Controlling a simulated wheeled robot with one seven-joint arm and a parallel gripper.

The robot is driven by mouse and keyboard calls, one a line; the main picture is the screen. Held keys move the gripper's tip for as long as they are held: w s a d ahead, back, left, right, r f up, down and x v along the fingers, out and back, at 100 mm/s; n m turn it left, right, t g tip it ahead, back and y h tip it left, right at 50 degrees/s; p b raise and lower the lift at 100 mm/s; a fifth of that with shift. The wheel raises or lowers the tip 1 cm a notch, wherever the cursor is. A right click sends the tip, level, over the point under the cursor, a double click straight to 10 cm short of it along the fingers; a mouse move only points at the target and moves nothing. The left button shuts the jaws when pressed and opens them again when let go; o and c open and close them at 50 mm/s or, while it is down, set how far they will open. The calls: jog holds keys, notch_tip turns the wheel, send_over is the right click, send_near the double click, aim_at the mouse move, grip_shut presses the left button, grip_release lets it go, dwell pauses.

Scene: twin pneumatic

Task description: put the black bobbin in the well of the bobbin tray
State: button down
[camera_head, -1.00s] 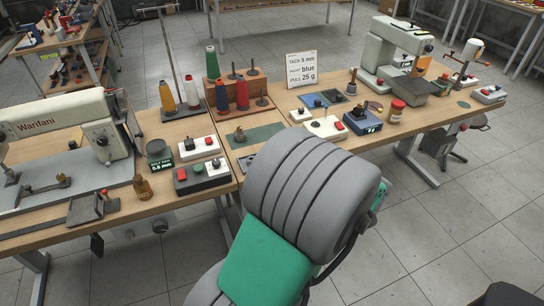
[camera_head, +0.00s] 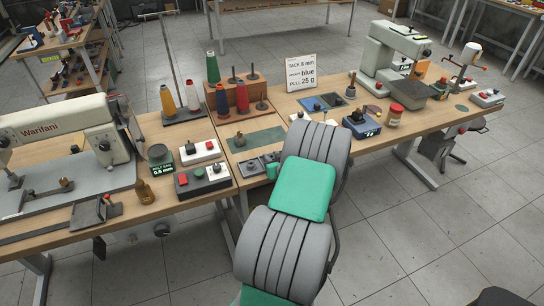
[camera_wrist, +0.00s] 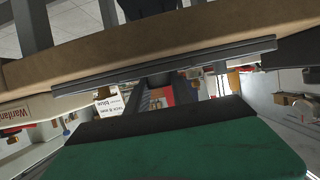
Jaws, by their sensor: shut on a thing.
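In the wrist view my gripper (camera_wrist: 166,95) reaches out beyond my green and black wrist housing. Its dark fingers look closed around a small dark round piece, apparently the black bobbin (camera_wrist: 158,79), seen only in part. In the head view my grey and green arm covers most of the gripper, and the held piece cannot be made out. A small grey tray (camera_head: 249,167) with dark round spots lies just left of my arm, partly covered by it. It may be the bobbin tray; its well is not clear.
A green mat (camera_head: 262,137) with a small brass piece lies behind the grey tray. Thread cones (camera_head: 222,101) and a sign (camera_head: 301,72) stand behind. Sewing machines flank the bench.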

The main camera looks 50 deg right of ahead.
jog(key=shift+f+b, duration=0.15)
jog(key=shift+b, duration=0.2)
jog(key=c, duration=1.4)
grip_release()
